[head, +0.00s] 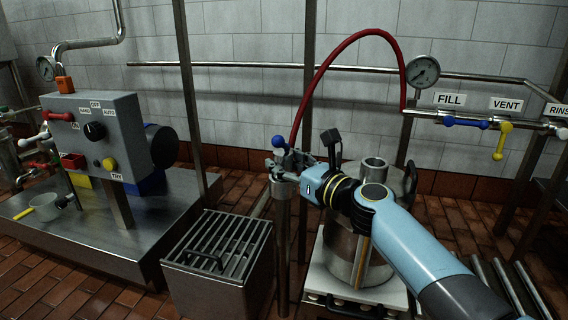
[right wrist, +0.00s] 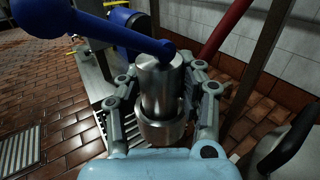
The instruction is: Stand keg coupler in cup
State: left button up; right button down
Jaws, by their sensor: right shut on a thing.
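The keg coupler is a silver cylinder with a blue ball-ended lever (head: 278,142) and a red hose. In the right wrist view its metal body (right wrist: 160,84) stands roughly upright between my fingers. My right gripper (head: 290,163) is shut on it; the fingers clasp it from both sides in the right wrist view (right wrist: 163,98). The cup (head: 283,188) is a metal holder on top of a post, directly below the coupler. Its wider rim (right wrist: 162,132) surrounds the coupler's lower end in the right wrist view. How deep the coupler sits is hidden. My left gripper is not in view.
A steel keg (head: 345,250) stands right of the post, partly behind my right arm. The red hose (head: 340,52) arches up to the wall pipe. A grated drain box (head: 215,280) stands left of the post. A control box (head: 98,130) is farther left.

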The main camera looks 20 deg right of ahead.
jog(key=c, duration=0.7)
grip_release()
jog(key=shift+c, duration=0.2)
jog(key=shift+f, duration=0.1)
